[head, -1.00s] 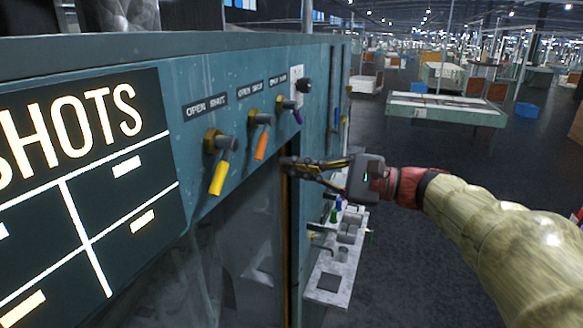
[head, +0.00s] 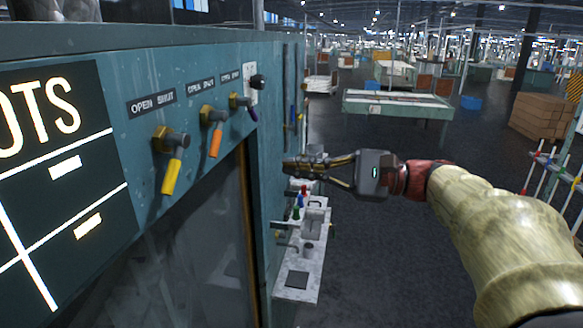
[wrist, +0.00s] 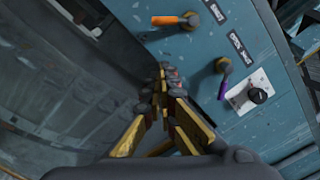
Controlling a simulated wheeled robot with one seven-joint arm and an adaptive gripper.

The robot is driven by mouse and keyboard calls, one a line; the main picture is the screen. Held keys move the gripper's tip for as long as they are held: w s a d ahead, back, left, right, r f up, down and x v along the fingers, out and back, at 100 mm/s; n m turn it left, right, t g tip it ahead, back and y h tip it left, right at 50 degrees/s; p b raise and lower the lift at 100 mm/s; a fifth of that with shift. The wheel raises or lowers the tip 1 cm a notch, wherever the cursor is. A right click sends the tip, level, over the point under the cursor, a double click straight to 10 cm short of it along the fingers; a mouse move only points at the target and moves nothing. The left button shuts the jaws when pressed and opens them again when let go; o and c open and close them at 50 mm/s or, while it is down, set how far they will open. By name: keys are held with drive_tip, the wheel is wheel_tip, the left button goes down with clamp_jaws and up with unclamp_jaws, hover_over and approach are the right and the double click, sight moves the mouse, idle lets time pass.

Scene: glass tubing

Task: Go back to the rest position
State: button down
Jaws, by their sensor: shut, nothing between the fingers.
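My gripper (head: 290,165) is stretched out in front of the teal machine panel (head: 120,75), its fingers together and empty. In the head view it is right of the levers, apart from them. The yellow lever (head: 172,176), orange lever (head: 215,143) and purple lever (head: 252,114) all hang downward under small labels. In the wrist view my closed fingers (wrist: 165,72) point toward the panel, with the orange lever (wrist: 168,20) and purple lever (wrist: 223,85) beyond them. The yellow lever cannot be made out there.
A black knob (head: 257,82) sits on a white plate beside the levers. A dark window (head: 190,240) lies below them. Open floor (head: 390,270) lies to the right, with a table (head: 398,105) further back.

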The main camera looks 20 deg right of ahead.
drive_tip(key=s+d+f+n+g+h+b, duration=0.15)
drive_tip(key=f+h, duration=0.25)
drive_tip(key=f, duration=0.7)
drive_tip(key=s+f+g+h, duration=0.2)
drive_tip(key=f+h, duration=0.1)
drive_tip(key=f, duration=0.8)
drive_tip(key=s+f+n+g+h+b, duration=0.1)
drive_tip(key=s+f+n+h+b, duration=0.35)
drive_tip(key=s+f, duration=0.4)
drive_tip(key=s+f+n+g+h+b, duration=0.2)
drive_tip(key=s+f+n+h+b, duration=0.3)
drive_tip(key=f, duration=0.6)
drive_tip(key=s+a+f+n+t+y+b, duration=0.1)
drive_tip(key=s+a+f+n+t+b, duration=0.1)
drive_tip(key=a+f+b, duration=0.3)
drive_tip(key=shift+a+n+b, duration=0.65)
drive_tip(key=shift+n+b, duration=0.25)
drive_tip(key=shift+b, duration=0.35)
